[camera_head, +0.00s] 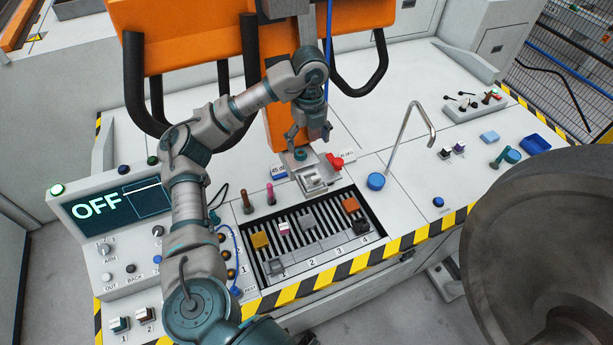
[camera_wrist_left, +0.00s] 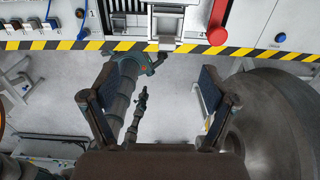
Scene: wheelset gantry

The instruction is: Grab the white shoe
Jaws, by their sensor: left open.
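A slotted black rack (camera_head: 330,255) on the console holds several small blocks. A pale block with a pink part (camera_head: 284,228) stands in its left half, and a light grey block (camera_head: 309,222) is right of it. I cannot tell for sure which one is the white shoe. My left gripper (camera_head: 318,130) hangs above and behind the rack, away from these blocks. In the left wrist view its two fingers (camera_wrist_left: 157,85) are spread, with nothing held between them. No shoe is clear in that view. My right gripper is not in view.
A yellow block (camera_head: 260,240), an orange block (camera_head: 350,204) and a black block (camera_head: 361,227) share the rack. A metal fixture with a red knob (camera_head: 335,161) stands behind it. An orange machine (camera_head: 190,45) is at the back, a large dark round part (camera_head: 550,250) at right.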

